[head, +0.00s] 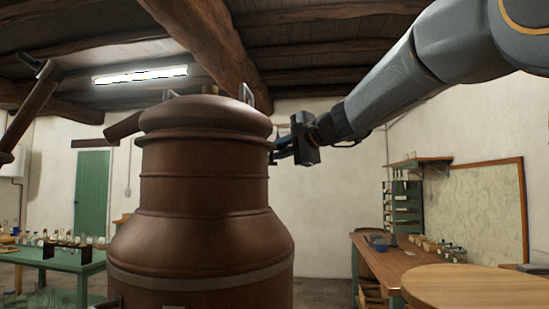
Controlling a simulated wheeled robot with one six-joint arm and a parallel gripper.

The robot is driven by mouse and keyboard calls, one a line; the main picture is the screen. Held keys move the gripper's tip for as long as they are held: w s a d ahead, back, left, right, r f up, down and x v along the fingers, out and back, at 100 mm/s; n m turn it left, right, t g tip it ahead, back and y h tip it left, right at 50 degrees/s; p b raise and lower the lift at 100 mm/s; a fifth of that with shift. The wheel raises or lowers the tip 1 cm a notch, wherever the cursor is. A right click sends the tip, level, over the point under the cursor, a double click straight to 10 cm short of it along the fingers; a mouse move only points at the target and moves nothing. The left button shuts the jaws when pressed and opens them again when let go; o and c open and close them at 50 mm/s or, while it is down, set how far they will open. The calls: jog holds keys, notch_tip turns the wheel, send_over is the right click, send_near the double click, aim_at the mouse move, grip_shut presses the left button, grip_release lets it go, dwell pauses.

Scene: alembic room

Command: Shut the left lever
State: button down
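A large brown copper-coloured still (200,210) stands in the centre of the head view, with a domed lid (205,115) on top. Two upright metal pieces that look like levers rise at the lid. The left one (170,95) is small and partly hidden behind the dome. The right one (246,94) is a taller grey piece at the right edge. My gripper (282,153) is at the still's upper right side, just below the lid. It is close to the wall; I cannot tell if it touches. Its fingers are small and seen side-on, so their opening is unclear.
A green table (60,260) with bottles stands at the left. A wooden workbench (400,262) with small items is at the right, and a round wooden table (475,288) is in the right foreground. A brown pipe (30,112) rises at far left.

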jog(key=shift+w+a+f+n+g+y+b, duration=0.15)
jog(key=shift+w+a+n+g+y+b, duration=0.05)
jog(key=shift+n+g+y+b, duration=0.5)
jog(key=shift+s+a+n+g+y, duration=0.1)
jog(key=shift+a+n+g+y, duration=0.1)
jog(key=shift+n+g+y, duration=0.3)
jog(key=shift+s+a+n+g+y, duration=0.1)
jog(key=shift+a+n+g+y, duration=0.1)
jog(key=shift+n+g+y, duration=0.25)
jog(key=c, duration=2)
grip_release()
jog(key=shift+c, duration=0.2)
jog(key=b+v, duration=0.2)
jog(key=v, duration=0.5)
jog(key=shift+s+d+r, duration=0.2)
jog(key=shift+d+r, duration=0.1)
